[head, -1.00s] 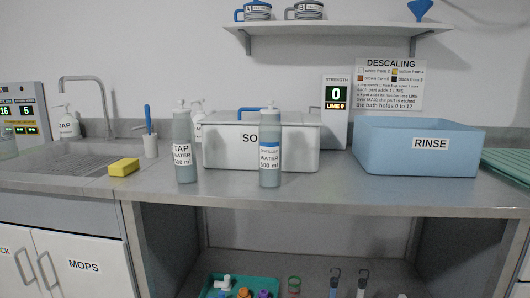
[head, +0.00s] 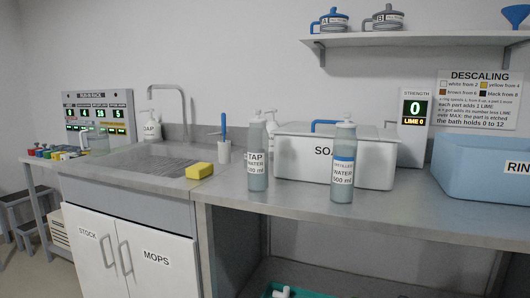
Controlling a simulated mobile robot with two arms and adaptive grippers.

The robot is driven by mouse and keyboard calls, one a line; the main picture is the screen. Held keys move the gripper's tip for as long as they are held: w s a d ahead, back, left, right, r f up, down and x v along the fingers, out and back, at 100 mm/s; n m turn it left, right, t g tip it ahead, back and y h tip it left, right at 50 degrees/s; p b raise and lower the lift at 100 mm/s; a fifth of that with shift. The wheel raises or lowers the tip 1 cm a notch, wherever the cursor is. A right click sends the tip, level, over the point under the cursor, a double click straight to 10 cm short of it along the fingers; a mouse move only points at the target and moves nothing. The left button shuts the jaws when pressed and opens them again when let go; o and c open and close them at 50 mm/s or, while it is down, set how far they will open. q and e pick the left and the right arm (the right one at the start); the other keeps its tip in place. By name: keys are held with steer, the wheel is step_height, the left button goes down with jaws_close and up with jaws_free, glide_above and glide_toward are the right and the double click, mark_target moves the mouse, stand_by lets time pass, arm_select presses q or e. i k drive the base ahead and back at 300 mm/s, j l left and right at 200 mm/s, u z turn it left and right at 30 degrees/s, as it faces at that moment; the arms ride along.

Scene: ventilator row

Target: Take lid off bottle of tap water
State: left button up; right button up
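The tap water bottle (head: 257,160) is a grey-blue translucent bottle with a "TAP WATER 500 ml" label. It stands upright on the steel counter, right of the sink. Its pale lid (head: 260,115) sits on its top. A similar bottle of distilled water (head: 343,165) with a blue label band stands to its right, also with a pale top. Neither of my grippers is in the head view.
A soak box (head: 290,160) with a blue handle stands behind the bottles. A yellow sponge (head: 200,170), a cup with a blue-handled brush (head: 224,151) and the sink (head: 150,162) lie to the left. A blue rinse tub (head: 465,178) is at right. The counter front (head: 290,195) is clear.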

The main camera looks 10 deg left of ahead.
mark_target(257, 120)
steer(key=i+j+z, duration=0.15)
steer(key=j, duration=0.15)
steer(key=i+j+z, duration=0.15)
steer(key=j, duration=0.2)
steer(key=j+z, duration=0.15)
steer(key=j, duration=0.2)
steer(key=i+j+z, duration=0.15)
steer(key=j, duration=0.2)
